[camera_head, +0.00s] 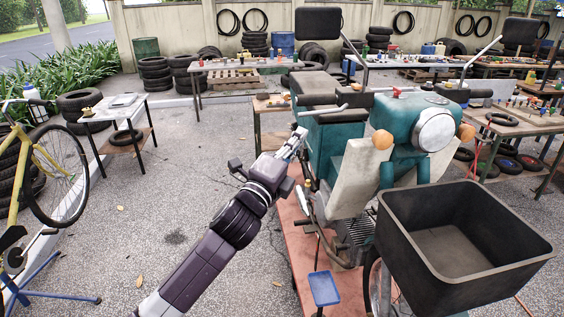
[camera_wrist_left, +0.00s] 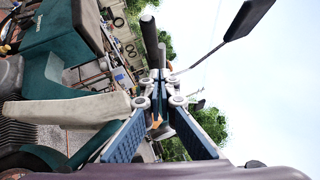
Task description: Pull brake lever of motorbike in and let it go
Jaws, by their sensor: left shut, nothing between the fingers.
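The teal motorbike (camera_head: 397,118) stands facing me, with a round headlight (camera_head: 436,131) and cream leg shields. Its dark handlebar grip (camera_head: 316,100) points left in the head view. A thin pale brake lever (camera_head: 332,110) runs just below that grip. My left gripper (camera_head: 300,134) is below the grip's outer end, with its fingers closed and empty. In the left wrist view, the left gripper (camera_wrist_left: 158,82) points up toward the dark grip (camera_wrist_left: 150,38). The lever is hard to pick out there, and contact cannot be told. My right gripper is not in view.
A large black bin (camera_head: 465,235) is at the front of the bike. A mirror (camera_head: 318,22) rises on a stem above the grip. The bike stands on a red platform (camera_head: 300,262). A yellow bicycle (camera_head: 45,165) is at left; grey floor between is clear.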

